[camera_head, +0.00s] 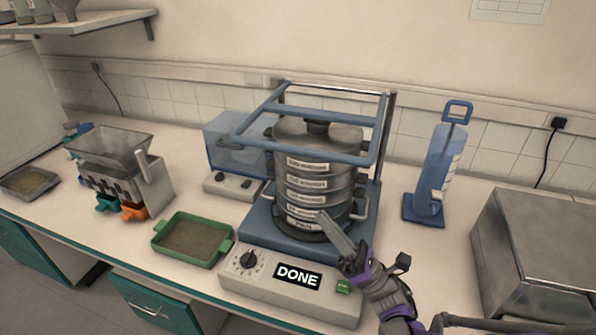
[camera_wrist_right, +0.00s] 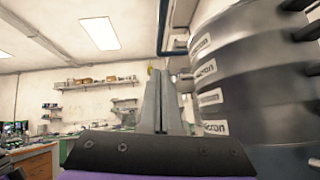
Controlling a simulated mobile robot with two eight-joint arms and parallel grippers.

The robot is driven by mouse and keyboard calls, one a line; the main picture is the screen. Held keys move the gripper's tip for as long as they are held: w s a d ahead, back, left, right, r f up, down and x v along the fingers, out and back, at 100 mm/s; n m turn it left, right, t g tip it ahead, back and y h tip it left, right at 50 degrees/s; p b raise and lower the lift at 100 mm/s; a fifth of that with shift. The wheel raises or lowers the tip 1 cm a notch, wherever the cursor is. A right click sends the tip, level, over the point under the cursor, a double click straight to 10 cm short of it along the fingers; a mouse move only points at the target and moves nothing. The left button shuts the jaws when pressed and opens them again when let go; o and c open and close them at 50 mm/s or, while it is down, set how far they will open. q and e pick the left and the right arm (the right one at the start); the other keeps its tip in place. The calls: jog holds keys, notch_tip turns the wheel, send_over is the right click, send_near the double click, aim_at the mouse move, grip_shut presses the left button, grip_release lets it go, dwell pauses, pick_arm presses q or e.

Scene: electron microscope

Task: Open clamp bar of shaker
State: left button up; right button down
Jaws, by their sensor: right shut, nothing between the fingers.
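The shaker (camera_head: 285,290) stands on the bench with a "DONE" display on its front panel. A sieve stack (camera_head: 318,190) with several labelled rings sits on its blue platform, and it fills the right side of the right wrist view (camera_wrist_right: 265,85). The blue clamp bar (camera_head: 300,150) is a rectangular frame around the level of the lid knob, its front bar crossing in front of the lid. My right gripper (camera_head: 325,218) is shut and empty, pointing up in front of the lower stack; its closed fingers show in the right wrist view (camera_wrist_right: 163,80). My left gripper is out of view.
A green tray (camera_head: 160,244) of brown material lies left of the shaker. A sample splitter (camera_head: 120,165) stands farther left. A blue-framed cylinder stand (camera_head: 432,180) and a metal box (camera_head: 535,245) stand to the right. A bluish box device (camera_head: 235,145) is behind left.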

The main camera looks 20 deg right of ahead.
jog(key=p, duration=0.1)
send_near(285, 152)
jog(key=w+a, duration=0.3)
jog(key=shift+w+d+r+p, duration=0.1)
jog(key=shift+w+r+p, duration=0.1)
jog(key=shift+r, duration=0.65)
jog(key=shift+w+r+p, duration=0.1)
jog(key=shift+w+r, duration=0.1)
jog(key=shift+r, duration=0.65)
